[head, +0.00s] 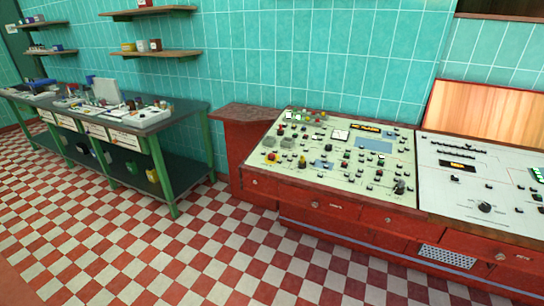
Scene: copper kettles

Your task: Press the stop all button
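A red control console with a pale sloping panel (340,185) stands right of the middle against the tiled wall. The panel carries many small buttons, knobs and displays. A red button with yellow around it (272,156) sits near the panel's left edge. Several red, green and yellow buttons (306,116) line the panel's back edge. The labels are too small to read, so I cannot tell which is the stop all button. Neither of my grippers is in view.
A second white panel (470,205) with a black knob joins the console on the right. A green workbench (185,125) with tools and boxes stands at the left, under wall shelves (155,53). The checkered floor (150,250) in front is clear.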

